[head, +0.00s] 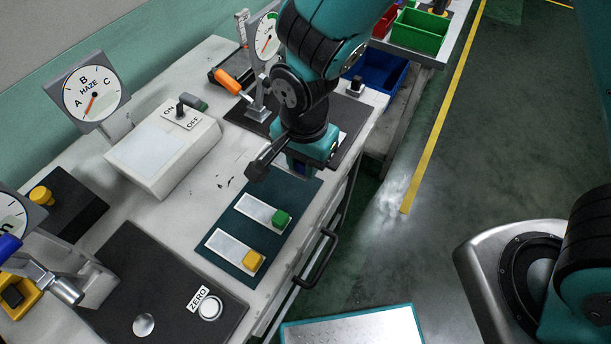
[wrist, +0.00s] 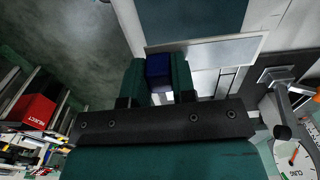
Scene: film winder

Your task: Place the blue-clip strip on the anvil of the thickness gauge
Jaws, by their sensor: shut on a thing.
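My gripper (head: 302,166) is shut on the blue clip (wrist: 158,68), which sits between its two fingers in the wrist view. A pale metal band (wrist: 215,50) reaches right from behind the clip and looks like the strip. In the head view my arm hides most of the strip, and only a little blue shows under the gripper. My gripper is over the far end of the dark teal mat (head: 228,262); its height cannot be told. A gauge with a cut-off dial (head: 12,218) stands at the lower left. A silver disc (head: 143,325) on its black base looks like the anvil.
A green-clip strip (head: 262,211) and a yellow-clip strip (head: 232,249) lie on the mat. A ZERO button (head: 210,308) is on the black base. The haze meter (head: 165,150) stands behind the mat. Another dial gauge (head: 264,38) stands beyond my arm.

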